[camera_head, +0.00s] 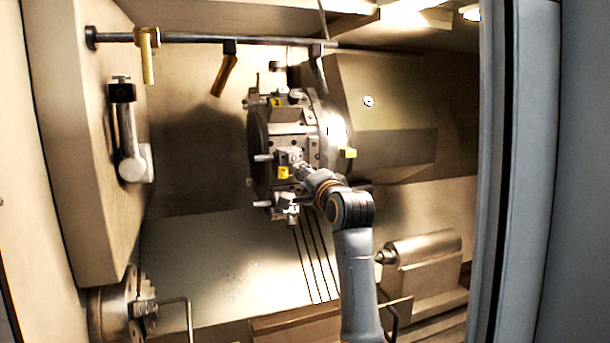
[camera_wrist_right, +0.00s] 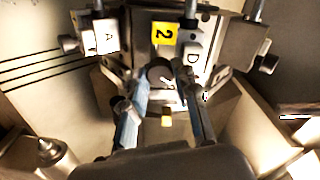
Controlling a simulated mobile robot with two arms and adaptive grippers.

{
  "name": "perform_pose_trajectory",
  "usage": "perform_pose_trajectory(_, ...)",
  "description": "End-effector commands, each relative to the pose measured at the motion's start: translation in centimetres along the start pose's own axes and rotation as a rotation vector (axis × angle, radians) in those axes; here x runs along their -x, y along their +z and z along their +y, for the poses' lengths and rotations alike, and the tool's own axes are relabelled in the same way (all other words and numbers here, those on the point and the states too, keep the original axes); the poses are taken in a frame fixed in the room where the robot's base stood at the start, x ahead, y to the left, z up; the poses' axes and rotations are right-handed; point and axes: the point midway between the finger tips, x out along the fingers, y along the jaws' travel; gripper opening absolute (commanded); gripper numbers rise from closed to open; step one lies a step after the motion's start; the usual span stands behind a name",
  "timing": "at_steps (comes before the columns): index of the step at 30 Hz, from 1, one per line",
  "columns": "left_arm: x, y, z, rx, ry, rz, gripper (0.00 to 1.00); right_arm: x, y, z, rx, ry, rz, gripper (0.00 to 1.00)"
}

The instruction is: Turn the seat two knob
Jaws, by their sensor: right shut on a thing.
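The tool turret (camera_head: 311,125) stands in the middle of the head view, with several tool seats around its rim. The dark round seat two knob (camera_wrist_right: 158,69) sits just below the yellow plate. My right gripper (camera_wrist_right: 161,79) is shut on this knob, one finger on each side. In the head view my right gripper (camera_head: 301,168) reaches the turret's front and hides the knob. My left gripper is in neither view.
A horizontal bar (camera_head: 190,38) with hanging pieces runs above the turret. A chuck (camera_head: 115,310) is at lower left, and a tailstock with a pointed centre (camera_head: 425,252) at lower right. A blue-grey door frame (camera_head: 535,170) bounds the right side.

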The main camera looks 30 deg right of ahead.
Motion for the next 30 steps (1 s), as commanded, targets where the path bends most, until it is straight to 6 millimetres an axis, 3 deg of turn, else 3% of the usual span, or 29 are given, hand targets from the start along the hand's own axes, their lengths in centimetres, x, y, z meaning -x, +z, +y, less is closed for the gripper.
perform_pose_trajectory(18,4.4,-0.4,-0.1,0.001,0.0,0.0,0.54,0.0,0.0,-0.4,-0.592,0.001,-0.002,0.0)
perform_pose_trajectory(30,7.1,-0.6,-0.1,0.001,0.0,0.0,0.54,0.0,0.0,-0.2,-0.896,0.0,-0.001,0.0)
